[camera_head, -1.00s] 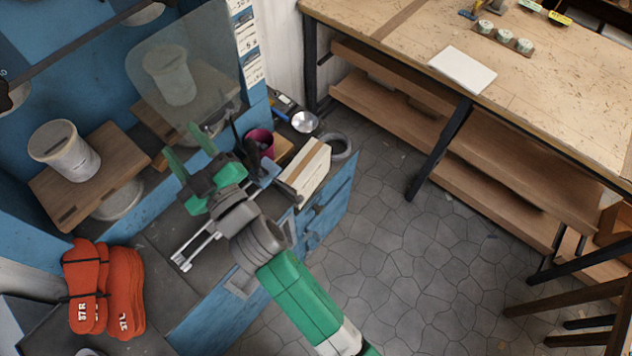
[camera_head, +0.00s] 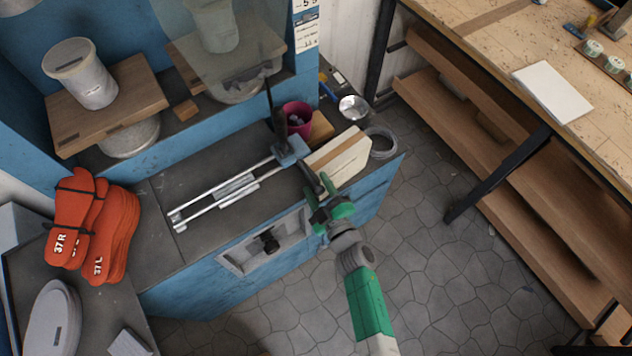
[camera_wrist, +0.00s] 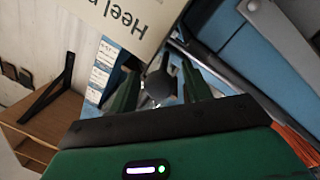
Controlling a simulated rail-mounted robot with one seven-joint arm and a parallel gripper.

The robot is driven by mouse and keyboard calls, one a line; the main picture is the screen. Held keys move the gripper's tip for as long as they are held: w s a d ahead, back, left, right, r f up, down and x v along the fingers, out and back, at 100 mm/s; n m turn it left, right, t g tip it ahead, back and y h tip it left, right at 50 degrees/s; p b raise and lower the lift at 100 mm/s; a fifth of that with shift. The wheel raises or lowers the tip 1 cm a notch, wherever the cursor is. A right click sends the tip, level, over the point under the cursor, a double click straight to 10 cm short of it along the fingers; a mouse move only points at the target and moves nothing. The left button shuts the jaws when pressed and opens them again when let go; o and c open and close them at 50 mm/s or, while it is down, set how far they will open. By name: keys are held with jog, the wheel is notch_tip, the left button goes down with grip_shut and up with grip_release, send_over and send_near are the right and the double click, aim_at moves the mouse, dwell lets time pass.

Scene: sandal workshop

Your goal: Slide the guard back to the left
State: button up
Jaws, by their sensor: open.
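The guard (camera_head: 225,45) looks like a clear, tinted panel at the top of the head view. It hangs in front of the right-hand white bucket (camera_head: 212,25) on the blue machine. The top of the guard is cut off by the picture edge. My gripper (camera_head: 325,197) is well below and to the right of the guard, above the front edge of the blue bench, close to the cream box (camera_head: 340,158). It is open. In the wrist view a dark knob-like piece (camera_wrist: 162,87) shows between the two green fingers; I cannot tell whether they touch it.
A blue carriage with a dark upright lever (camera_head: 290,150) sits at the right end of two metal rails (camera_head: 220,195). A magenta cup (camera_head: 295,117) stands behind it. Orange soles (camera_head: 110,235) lie at left. A wooden workbench (camera_head: 480,50) stands at right; the floor between is clear.

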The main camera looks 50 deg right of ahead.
jog(key=shift+x, duration=0.95)
